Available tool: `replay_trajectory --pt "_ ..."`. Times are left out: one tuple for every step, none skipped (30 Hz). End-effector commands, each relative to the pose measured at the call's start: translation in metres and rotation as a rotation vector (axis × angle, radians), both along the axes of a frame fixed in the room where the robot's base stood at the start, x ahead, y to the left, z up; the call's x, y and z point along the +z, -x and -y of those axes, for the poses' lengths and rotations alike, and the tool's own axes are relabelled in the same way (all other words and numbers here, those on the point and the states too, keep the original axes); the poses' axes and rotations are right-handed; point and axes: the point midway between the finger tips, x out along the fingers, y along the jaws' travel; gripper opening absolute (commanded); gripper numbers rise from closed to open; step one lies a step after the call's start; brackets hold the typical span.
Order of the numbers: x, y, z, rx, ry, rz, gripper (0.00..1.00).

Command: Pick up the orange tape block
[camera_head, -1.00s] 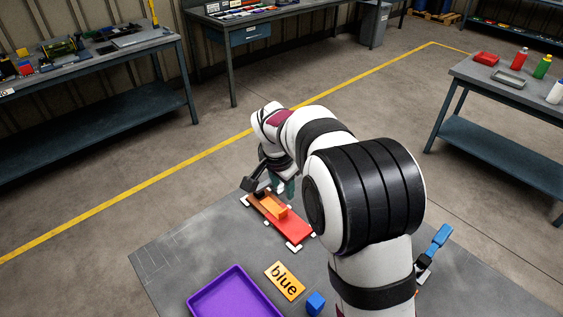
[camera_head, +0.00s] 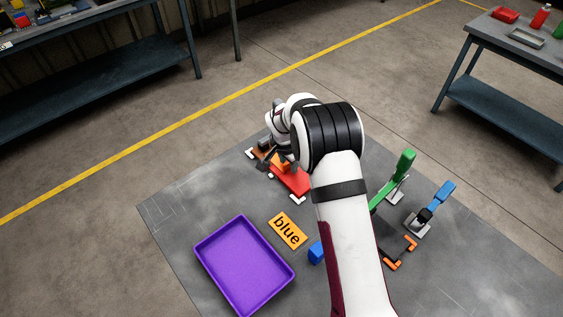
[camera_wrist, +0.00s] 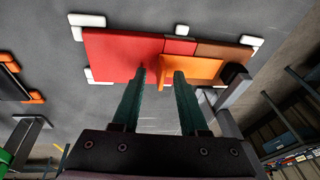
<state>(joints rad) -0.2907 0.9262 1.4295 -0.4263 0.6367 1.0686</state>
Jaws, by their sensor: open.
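The orange tape block (camera_wrist: 200,68) lies on a board with a red part (camera_wrist: 115,55) and a brown part (camera_wrist: 225,52) in the wrist view. In the head view the orange block (camera_head: 280,160) shows small beside my wrist, above the red part (camera_head: 292,182). My gripper (camera_wrist: 160,75) is open, with two green fingers reaching toward the block. The block's near end shows between the fingers, and the right finger overlaps it in the picture. I cannot tell whether either finger touches it.
White corner brackets (camera_head: 297,199) surround the board. A purple tray (camera_head: 245,265), an orange "blue" card (camera_head: 287,231) and a blue block (camera_head: 316,253) lie nearer. Clamps with green (camera_head: 405,165) and blue (camera_head: 444,193) handles stand right of my arm.

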Motion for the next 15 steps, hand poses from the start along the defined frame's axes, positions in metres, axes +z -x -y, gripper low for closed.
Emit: replay_trajectory --pt "0.0001 0.0 0.0 0.0 0.0 0.0 0.33" --pt "0.0002 0.0001 0.0 0.0 0.0 0.0 0.27" --pt "0.0002 0.0001 0.0001 0.0 0.0 0.0 0.2" --pt "0.0002 0.0001 0.0001 0.0 0.0 0.0 0.15" --pt "0.0003 0.0001 0.0001 0.0 0.0 0.0 0.09" --pt "0.0003 0.0001 0.0001 0.0 0.0 0.0 0.02" --pt "0.0003 0.0001 0.0001 0.0 0.0 0.0 0.0" --pt "0.0002 0.0002 0.0 0.0 0.0 0.0 0.0" --pt "0.0002 0.0003 0.0001 0.0 0.0 0.0 0.0" --pt "0.0002 0.0002 0.0 0.0 0.0 0.0 0.0" --pt "0.0002 0.0002 0.0 0.0 0.0 0.0 0.0" --pt "0.0002 0.0002 0.0 0.0 0.0 0.0 0.0" --pt "0.0002 0.0002 0.0 0.0 0.0 0.0 0.0" --pt "0.0002 0.0002 0.0 0.0 0.0 0.0 0.0" --pt "0.0003 0.0002 0.0 0.0 0.0 0.0 0.0"
